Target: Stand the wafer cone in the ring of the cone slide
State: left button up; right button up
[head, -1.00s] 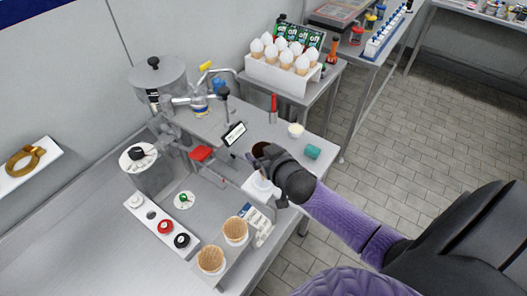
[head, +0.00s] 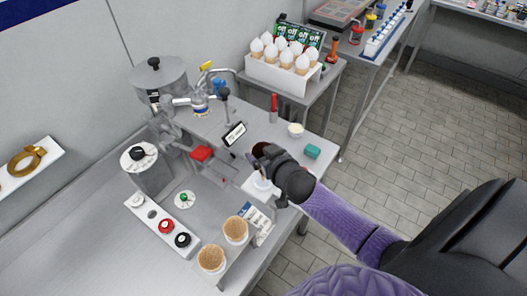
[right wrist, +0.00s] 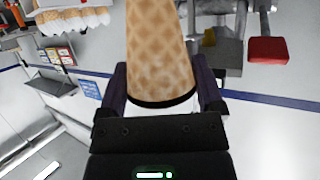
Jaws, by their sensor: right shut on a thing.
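My right gripper (head: 262,166) is at the right side of the steel bench and is shut on a wafer cone. In the right wrist view the tan, waffle-patterned cone (right wrist: 160,55) stands between the two fingers, with a dark edge at its lower end. In the head view my gripper mostly hides the held cone. A white block with a round white piece (head: 259,188) lies just below the gripper; I cannot tell whether it is part of the cone slide. I cannot make out the slide's ring clearly. My left gripper is not in view.
A machine with a grey hopper (head: 157,80) and a red handle (head: 201,153) is at left. A button panel (head: 163,226) lies before it. A white rack (head: 285,74) of topped cones stands behind.

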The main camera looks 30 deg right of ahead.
jog(key=shift+f, duration=0.2)
jog(key=shift+f+b, duration=2.7)
jog(key=shift+f, duration=0.45)
jog(key=shift+f+b, duration=1.1)
jog(key=shift+f, duration=0.3)
jog(key=o, duration=0.5)
jog(key=shift+r, duration=0.1)
